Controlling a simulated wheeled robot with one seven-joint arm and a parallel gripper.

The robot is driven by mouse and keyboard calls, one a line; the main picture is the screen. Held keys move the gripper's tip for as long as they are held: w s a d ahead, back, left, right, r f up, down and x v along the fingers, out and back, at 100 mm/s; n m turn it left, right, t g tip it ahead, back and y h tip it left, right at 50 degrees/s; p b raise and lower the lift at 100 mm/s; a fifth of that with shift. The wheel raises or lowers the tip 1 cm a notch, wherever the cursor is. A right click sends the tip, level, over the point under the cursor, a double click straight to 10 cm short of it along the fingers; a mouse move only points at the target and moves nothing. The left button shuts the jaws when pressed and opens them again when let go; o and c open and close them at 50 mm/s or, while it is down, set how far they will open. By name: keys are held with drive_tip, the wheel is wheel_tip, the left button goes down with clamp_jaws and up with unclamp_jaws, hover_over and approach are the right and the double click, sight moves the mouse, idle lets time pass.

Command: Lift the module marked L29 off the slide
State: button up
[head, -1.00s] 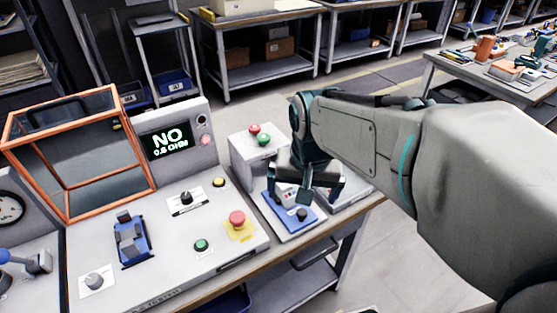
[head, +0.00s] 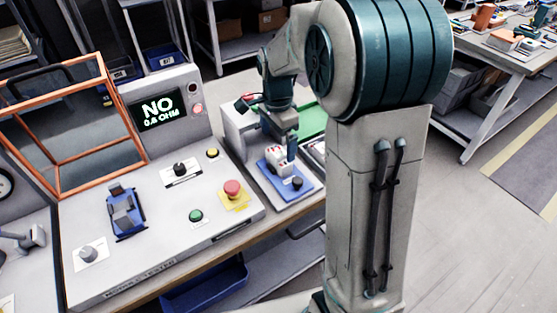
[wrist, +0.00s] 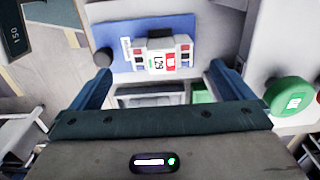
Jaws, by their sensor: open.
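The module marked L29 (wrist: 157,61) is a small white block with a red patch and dark side parts. It sits on the blue slide (wrist: 120,47), and the same white module shows on the slide in the head view (head: 279,160). A black knob (wrist: 102,58) stands at one end of the slide. My gripper (wrist: 160,73) is open, with its two fingers apart and nothing between them. In the wrist view the module lies ahead of the gap between the fingertips, apart from both. In the head view my gripper (head: 284,142) is just beside the module, partly hiding it.
A grey console with a screen (head: 158,110) reading NO 0.8 OHM stands to the left. It carries a red stop button (head: 232,188), a green button (head: 196,215) and a blue fixture (head: 125,213).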

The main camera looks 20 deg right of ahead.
sight(278, 152)
wheel_tip(278, 152, down, 8)
drive_tip(key=shift+w+d+r, duration=0.15)
idle(0.3)
drive_tip(key=c, duration=1.4)
drive_tip(key=shift+r, duration=0.1)
wheel_tip(278, 152, up, 4)
drive_tip(key=shift+r, duration=0.15)
drive_tip(key=s+d+r, duration=0.2)
drive_tip(key=d+r, duration=0.4)
drive_tip(key=d, duration=0.5)
drive_tip(key=shift+s+d+r, duration=0.25)
drive_tip(key=shift+s+r, duration=0.05)
